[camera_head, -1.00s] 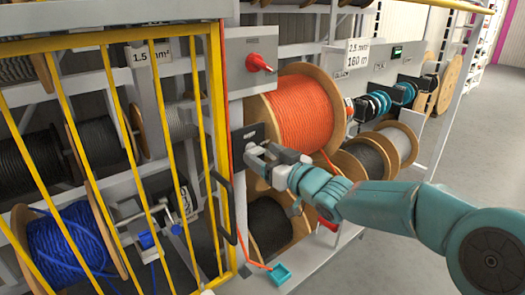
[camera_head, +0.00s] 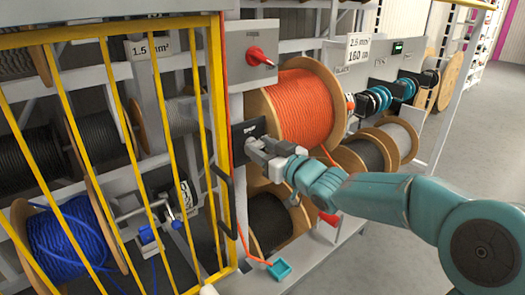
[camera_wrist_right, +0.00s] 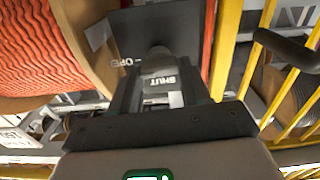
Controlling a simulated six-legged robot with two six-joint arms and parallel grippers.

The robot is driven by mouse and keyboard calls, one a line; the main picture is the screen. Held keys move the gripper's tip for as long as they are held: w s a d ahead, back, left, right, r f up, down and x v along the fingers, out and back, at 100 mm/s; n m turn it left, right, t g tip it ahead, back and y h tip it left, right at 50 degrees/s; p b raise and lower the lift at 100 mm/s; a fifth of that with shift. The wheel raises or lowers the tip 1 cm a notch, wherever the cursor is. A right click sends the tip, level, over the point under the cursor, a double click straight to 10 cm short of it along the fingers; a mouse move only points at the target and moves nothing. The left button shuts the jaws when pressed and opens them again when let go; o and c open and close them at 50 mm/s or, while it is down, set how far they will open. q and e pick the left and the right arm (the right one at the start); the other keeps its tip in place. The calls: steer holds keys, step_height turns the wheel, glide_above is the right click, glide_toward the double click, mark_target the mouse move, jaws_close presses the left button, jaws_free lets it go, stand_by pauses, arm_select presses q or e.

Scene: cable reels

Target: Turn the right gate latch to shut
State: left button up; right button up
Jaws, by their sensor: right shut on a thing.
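The right gate latch is on a dark plate (camera_head: 243,130) on the grey post just right of the yellow gate. In the wrist view the plate (camera_wrist_right: 150,25) carries a SHUT label and a partly covered second label, both appearing upside down. My right gripper (camera_head: 257,147) reaches the plate from the right. In the wrist view its fingers (camera_wrist_right: 157,78) are closed around the latch's grey handle (camera_wrist_right: 158,57). The fingers cover part of the handle, so its exact angle is hard to tell. My left gripper is not in view.
The yellow barred gate (camera_head: 209,130) with a black pull handle (camera_head: 226,195) stands left of the latch. An orange cable reel (camera_head: 305,110) is close on the right. A grey box with a red switch (camera_head: 262,57) is above.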

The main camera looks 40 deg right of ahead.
steer(key=n+b, duration=0.3)
steer(key=shift+f, duration=0.2)
steer(key=n+b, duration=0.3)
steer(key=n, duration=0.1)
steer(key=shift+a+n, duration=0.1)
steer(key=shift+n, duration=0.2)
steer(key=shift+a+n+b, duration=0.1)
steer(key=shift+n+b, duration=2.2)
steer(key=shift+n, duration=2.5)
steer(key=o, duration=1.1)
steer(key=shift+c, duration=0.2)
